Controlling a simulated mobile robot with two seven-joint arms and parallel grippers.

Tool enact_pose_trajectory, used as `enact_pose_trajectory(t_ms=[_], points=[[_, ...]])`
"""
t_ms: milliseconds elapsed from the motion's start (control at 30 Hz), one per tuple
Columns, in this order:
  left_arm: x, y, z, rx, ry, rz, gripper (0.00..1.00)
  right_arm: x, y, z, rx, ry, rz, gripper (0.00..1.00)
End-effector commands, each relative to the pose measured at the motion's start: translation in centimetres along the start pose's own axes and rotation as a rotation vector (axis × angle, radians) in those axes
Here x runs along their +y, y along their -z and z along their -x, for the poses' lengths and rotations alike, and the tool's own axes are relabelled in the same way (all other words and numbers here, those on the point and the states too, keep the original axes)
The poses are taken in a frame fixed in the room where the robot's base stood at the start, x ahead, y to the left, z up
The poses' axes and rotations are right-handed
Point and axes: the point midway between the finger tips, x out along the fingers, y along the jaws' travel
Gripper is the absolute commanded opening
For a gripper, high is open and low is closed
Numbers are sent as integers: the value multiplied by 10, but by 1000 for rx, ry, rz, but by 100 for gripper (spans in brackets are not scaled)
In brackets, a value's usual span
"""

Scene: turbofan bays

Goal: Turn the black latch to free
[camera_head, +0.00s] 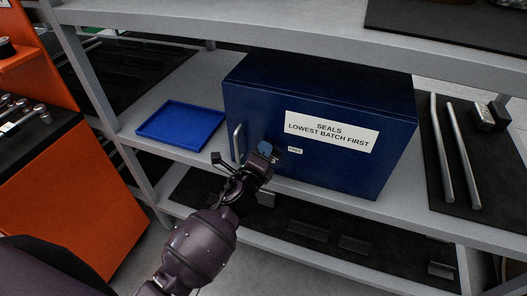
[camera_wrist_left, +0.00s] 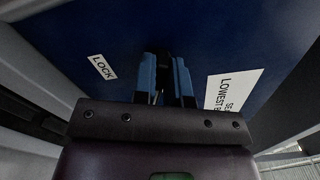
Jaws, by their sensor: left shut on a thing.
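A dark blue cabinet (camera_head: 350,165) with a "SEALS LOWEST BATCH FIRST" label stands on the grey shelf. My left gripper (camera_head: 265,150) is at its front face, right of the door handle. The left wrist view shows its blue fingers (camera_wrist_left: 166,75) shut on the black latch (camera_wrist_left: 157,62). The latch is mostly hidden by the fingers, and I cannot tell its exact angle. A "LOCK" label (camera_wrist_left: 102,68) is left of the fingers in the wrist view. A small white label (camera_head: 295,150), too small to read surely, is right of the gripper in the head view. My right gripper is not in view.
A silver door handle (camera_head: 238,142) is close to the left of my gripper. A blue tray (camera_head: 181,125) lies left of the cabinet. Metal rods (camera_head: 452,150) lie on a dark mat at right. Shelf boards are above and below.

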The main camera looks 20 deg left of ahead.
Motion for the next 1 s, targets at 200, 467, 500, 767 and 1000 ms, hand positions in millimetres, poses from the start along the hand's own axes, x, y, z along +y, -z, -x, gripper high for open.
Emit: enact_pose_trajectory(t_ms=[200, 467, 500, 767, 1000], points=[[2, 0, 0, -1, -2, 181, 0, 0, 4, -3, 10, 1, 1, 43], [2, 0, 0, -1, -1, 330, 0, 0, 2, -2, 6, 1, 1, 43], [2, 0, 0, -1, -1, 347, 0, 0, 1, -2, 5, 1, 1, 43], [2, 1, 0, 0, -1, 406, 0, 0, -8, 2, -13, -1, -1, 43], [2, 1, 0, 0, -1, 417, 0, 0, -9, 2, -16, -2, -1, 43]])
